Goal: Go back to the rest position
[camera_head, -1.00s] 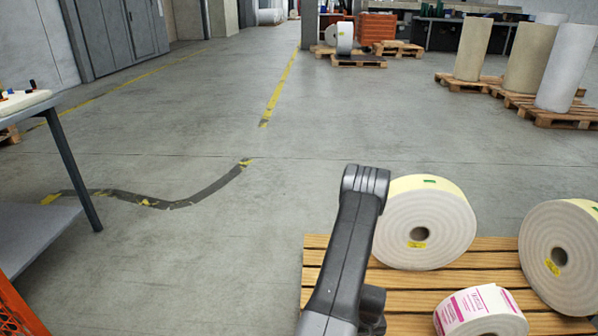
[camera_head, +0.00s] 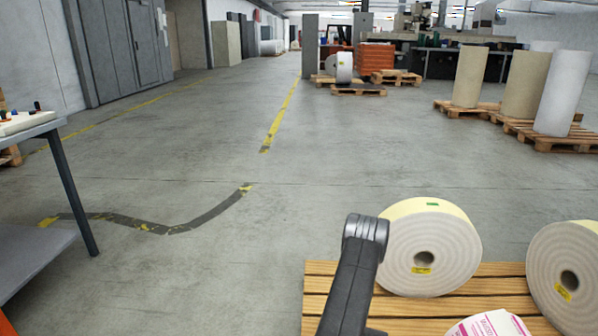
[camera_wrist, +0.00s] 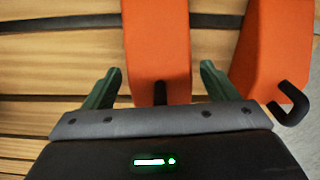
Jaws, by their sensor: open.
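My gripper (camera_wrist: 157,88) shows in the wrist view with its two green fingers spread apart. Nothing is held between them. An orange part (camera_wrist: 157,40) lies beyond the gap between the fingers, and a second orange part (camera_wrist: 268,50) with a black hook (camera_wrist: 292,105) is to the right. I cannot tell how far the fingers are from the orange parts. In the head view my dark grey arm rises at lower centre in front of the wooden slats; the gripper itself is not visible there.
Large label rolls (camera_head: 428,250) (camera_head: 565,280) stand on a slatted wooden pallet (camera_head: 325,290) at lower right, with a pink-and-white roll (camera_head: 490,325) in front. A table (camera_head: 40,130) stands at left. The floor (camera_head: 230,190) in the middle is clear. Pallets with tall rolls (camera_head: 523,85) are farther back right.

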